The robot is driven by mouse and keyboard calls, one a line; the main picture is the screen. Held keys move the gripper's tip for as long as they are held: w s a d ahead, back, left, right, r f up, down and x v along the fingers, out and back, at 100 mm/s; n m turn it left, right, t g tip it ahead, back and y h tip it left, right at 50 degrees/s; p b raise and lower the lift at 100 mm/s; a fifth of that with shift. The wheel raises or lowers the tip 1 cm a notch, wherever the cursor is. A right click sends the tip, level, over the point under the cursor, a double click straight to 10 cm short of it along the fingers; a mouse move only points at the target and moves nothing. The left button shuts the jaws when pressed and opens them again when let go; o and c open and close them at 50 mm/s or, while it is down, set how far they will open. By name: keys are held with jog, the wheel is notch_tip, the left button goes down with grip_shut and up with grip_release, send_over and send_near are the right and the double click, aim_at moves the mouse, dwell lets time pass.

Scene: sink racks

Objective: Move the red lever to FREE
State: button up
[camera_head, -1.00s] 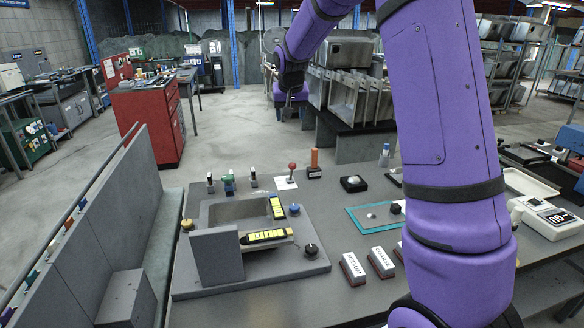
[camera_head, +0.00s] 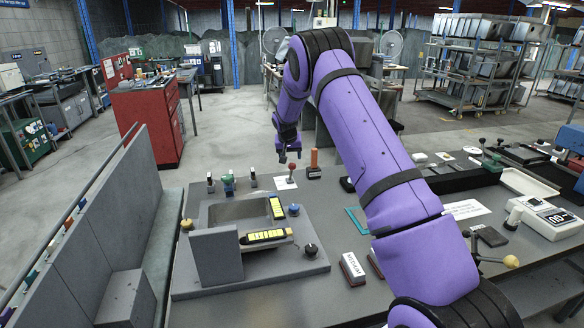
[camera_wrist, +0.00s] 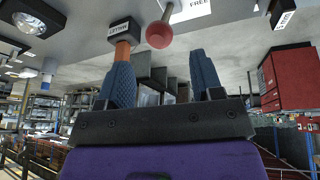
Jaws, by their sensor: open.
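The red lever has a red ball knob (camera_head: 292,166) on a short stem, standing on a white plate (camera_head: 285,183) at the back of the table. In the wrist view, which appears upside down, the red knob (camera_wrist: 159,35) lies just beyond the fingertips, near a white label reading FREE (camera_wrist: 197,6). My gripper (camera_head: 289,158) hangs just above the knob, pointing down. In the wrist view its two blue fingers (camera_wrist: 163,70) are apart with nothing between them. I cannot tell whether a finger touches the knob.
An orange upright handle (camera_head: 314,158) on a dark block stands close right of the lever; it also shows beside a finger in the wrist view (camera_wrist: 123,50). A green-topped fixture (camera_head: 229,183) stands to the left. A grey basin (camera_head: 240,211) with yellow-marked bars is in front.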

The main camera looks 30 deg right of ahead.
aim_at(291, 164)
jog(key=x, duration=0.7)
jog(key=shift+f, duration=0.15)
grip_shut()
jog(key=shift+w, duration=0.1)
